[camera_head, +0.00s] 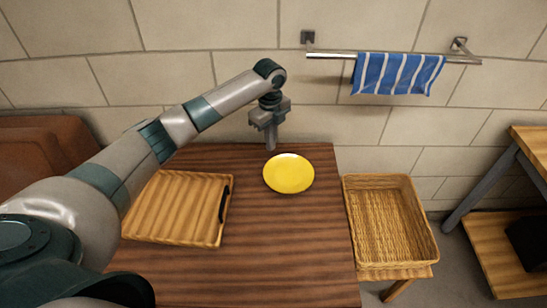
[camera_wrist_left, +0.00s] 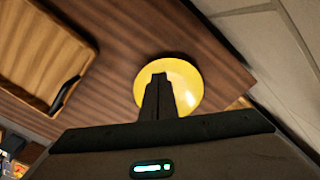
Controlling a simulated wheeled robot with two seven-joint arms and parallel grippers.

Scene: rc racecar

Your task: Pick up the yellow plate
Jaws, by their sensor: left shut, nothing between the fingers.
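The yellow plate (camera_head: 289,173) lies flat on the dark wooden table (camera_head: 290,250), near its back edge. My left gripper (camera_head: 270,147) is above the table, at the plate's back left in the head view, pointing down. Its fingers are shut with nothing between them. In the left wrist view the shut fingers (camera_wrist_left: 157,80) cover part of the plate (camera_wrist_left: 185,80); the plate looks to be below them and apart. My right gripper is in neither view.
A wooden tray (camera_head: 150,236) with a black handle lies left of the plate. A wicker basket (camera_head: 348,190) stands on a stool right of the table. A tiled wall is close behind, with a striped blue towel (camera_head: 398,74) on a rail. The table front is clear.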

